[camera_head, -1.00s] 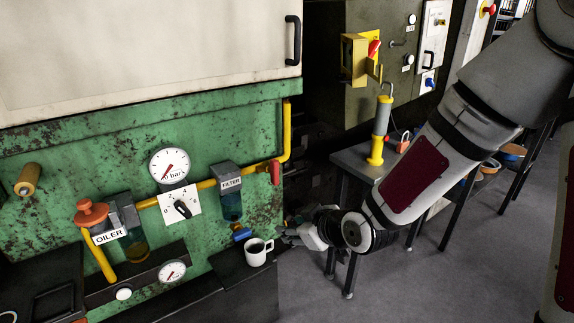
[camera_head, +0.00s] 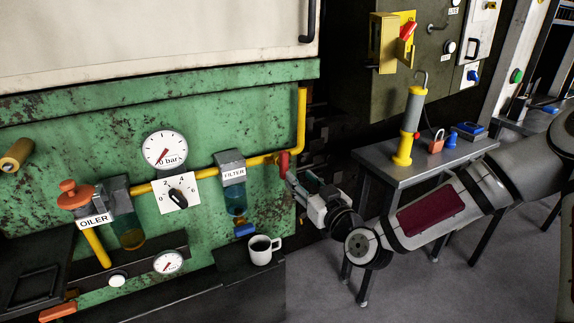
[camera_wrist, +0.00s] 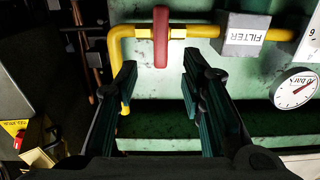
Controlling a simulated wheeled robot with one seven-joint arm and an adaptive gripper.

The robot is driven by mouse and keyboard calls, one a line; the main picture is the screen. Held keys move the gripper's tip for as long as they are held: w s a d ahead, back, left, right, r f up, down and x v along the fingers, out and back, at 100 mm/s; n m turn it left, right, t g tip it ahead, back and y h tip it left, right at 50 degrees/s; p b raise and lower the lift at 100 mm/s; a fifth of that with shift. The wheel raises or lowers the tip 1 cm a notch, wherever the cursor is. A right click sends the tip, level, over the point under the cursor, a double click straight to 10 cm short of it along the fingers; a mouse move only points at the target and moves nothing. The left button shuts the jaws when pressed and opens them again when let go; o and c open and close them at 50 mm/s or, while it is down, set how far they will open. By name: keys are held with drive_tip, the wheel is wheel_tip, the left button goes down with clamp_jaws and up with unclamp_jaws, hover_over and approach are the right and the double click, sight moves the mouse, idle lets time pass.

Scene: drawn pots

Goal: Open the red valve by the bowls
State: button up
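The red valve handle (camera_head: 284,163) sits on the yellow pipe (camera_head: 301,125) at the right end of the green panel. In the wrist view the red handle (camera_wrist: 160,38) stands crosswise to the horizontal pipe run, just left of the filter. My gripper (camera_head: 291,180) is just below and right of the handle in the head view. In the wrist view my gripper (camera_wrist: 158,78) is open and empty, its two dark fingers spread. The handle lies ahead of the gap between them, and they appear apart from it. I see no bowls near this valve.
A filter (camera_head: 233,170), a pressure gauge (camera_head: 165,150) and a dial plate (camera_head: 174,192) are left of the valve. A white mug (camera_head: 262,250) stands on the dark ledge below. A small table (camera_head: 402,173) with a yellow-grey tool (camera_head: 411,125) stands to the right.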

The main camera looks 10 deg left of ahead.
sight(286, 164)
drive_tip(key=b+x, duration=0.1)
drive_tip(key=x, duration=0.8)
drive_tip(key=shift+w+a, duration=0.15)
clamp_jaws()
